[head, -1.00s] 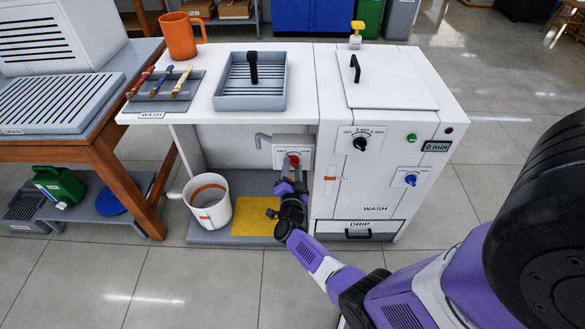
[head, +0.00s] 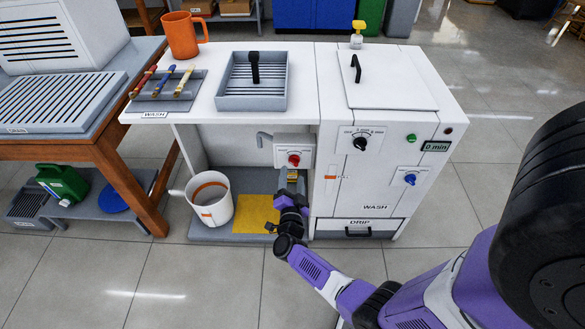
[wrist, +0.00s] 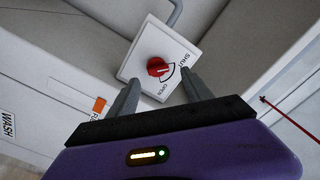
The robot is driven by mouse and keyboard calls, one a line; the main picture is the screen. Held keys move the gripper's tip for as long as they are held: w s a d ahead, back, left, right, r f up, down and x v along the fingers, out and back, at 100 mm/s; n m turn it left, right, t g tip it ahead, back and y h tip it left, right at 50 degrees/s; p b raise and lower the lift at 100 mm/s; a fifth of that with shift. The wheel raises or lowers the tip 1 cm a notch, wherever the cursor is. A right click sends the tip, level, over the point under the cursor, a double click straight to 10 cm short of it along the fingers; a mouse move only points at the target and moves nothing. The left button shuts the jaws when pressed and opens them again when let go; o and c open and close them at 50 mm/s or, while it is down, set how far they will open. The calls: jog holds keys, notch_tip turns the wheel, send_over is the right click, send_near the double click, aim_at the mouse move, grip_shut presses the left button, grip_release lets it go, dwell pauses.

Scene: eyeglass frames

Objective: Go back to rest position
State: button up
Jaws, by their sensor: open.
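My gripper (wrist: 160,95) is open and empty in the wrist view, its two grey fingers spread below a white valve plate (wrist: 185,67). The plate carries a red knob (wrist: 158,67) and the words OPEN and SHUT. The knob stands apart from the fingers. In the head view the red knob (head: 294,160) sits on its plate under the wash counter, above my gripper (head: 291,180). My purple and black arm reaches in from the right, low in front of the station.
A white bucket (head: 209,203) stands left of my gripper, by a yellow mat (head: 256,212). The white wash cabinet (head: 375,195) is close on the right. The counter (head: 305,85) overhangs above. Open tiled floor lies in front.

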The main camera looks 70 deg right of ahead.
jog(key=shift+v, duration=1.15)
jog(key=w+a+r+n+t+y, duration=0.1)
jog(key=w+a+r+n+t, duration=0.1)
jog(key=w+r+n+t, duration=0.25)
jog(key=s+a+r+n+t+y+p, duration=0.1)
jog(key=a+r+n+t+y, duration=0.25)
jog(key=a, duration=0.25)
jog(key=s+a+r+n+t+y+p, duration=0.1)
jog(key=a+r+n+t+y, duration=0.15)
jog(key=a+r, duration=0.35)
jog(key=s+a+r+n+g+y+p, duration=0.1)
jog(key=s+a+r+n+y+p, duration=0.1)
jog(key=s+a+r+n+y, duration=0.2)
jog(key=s+a+r+n+g+y+p, duration=0.1)
jog(key=s+a+r+n+y+p, duration=0.1)
jog(key=s+a+r+n+y, duration=0.3)
jog(key=shift+s+a+r+n+g+y, duration=0.2)
jog(key=shift+s+a+r+n, duration=0.55)
jog(key=shift+s+a+r, duration=1.8)
jog(key=shift+s+a+r+n+g+y, duration=0.15)
jog(key=shift+s+a+r+n, duration=0.7)
jog(key=shift+s+a, duration=3.05)
